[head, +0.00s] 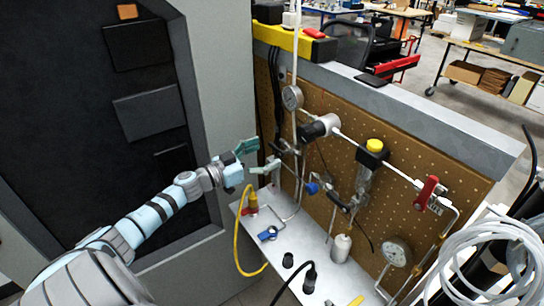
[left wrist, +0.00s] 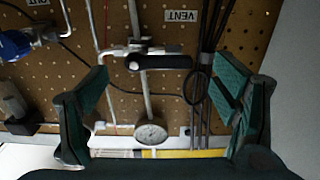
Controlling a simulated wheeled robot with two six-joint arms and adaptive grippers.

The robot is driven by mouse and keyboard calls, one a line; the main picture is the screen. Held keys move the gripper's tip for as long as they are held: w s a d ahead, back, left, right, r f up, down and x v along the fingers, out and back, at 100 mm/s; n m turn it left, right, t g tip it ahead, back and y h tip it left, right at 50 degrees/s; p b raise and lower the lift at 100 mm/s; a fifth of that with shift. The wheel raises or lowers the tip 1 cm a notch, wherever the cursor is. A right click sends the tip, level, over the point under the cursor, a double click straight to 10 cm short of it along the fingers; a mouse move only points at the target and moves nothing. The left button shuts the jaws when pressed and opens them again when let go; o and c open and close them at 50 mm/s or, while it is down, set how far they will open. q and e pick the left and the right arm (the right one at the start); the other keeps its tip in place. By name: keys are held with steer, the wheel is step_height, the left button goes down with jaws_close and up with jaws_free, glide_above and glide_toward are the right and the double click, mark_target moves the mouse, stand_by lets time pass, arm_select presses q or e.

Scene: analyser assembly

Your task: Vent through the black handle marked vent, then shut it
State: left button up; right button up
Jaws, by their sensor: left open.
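The black handle (left wrist: 160,62) lies level in the picture in the left wrist view, across an upright pipe and beside a silver valve fitting. An upside-down VENT label (left wrist: 181,16) is just above it there. My left gripper (left wrist: 165,103) is open and empty, its two green fingers on either side of the handle's line of sight and apart from it. In the head view my left gripper (head: 255,158) points at the left part of the pegboard, near the upright pipe below the gauge. The handle is too small to make out clearly there. My right gripper is not in view.
The pegboard (head: 400,172) carries a round gauge (head: 292,97), a red handle (head: 428,190) and a yellow-topped unit (head: 374,150). Black cables (left wrist: 208,60) hang close beside the handle. A yellow hose (head: 240,235) loops below my left gripper. A dark cabinet stands at left.

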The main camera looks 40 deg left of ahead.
mark_target(275, 149)
arm_select(q)
steer(key=shift+x, duration=1.55)
steer(key=shift+s+r, duration=0.1)
steer(key=shift+r, duration=0.05)
steer(key=shift+c, duration=0.3)
steer(key=c, duration=1.1)
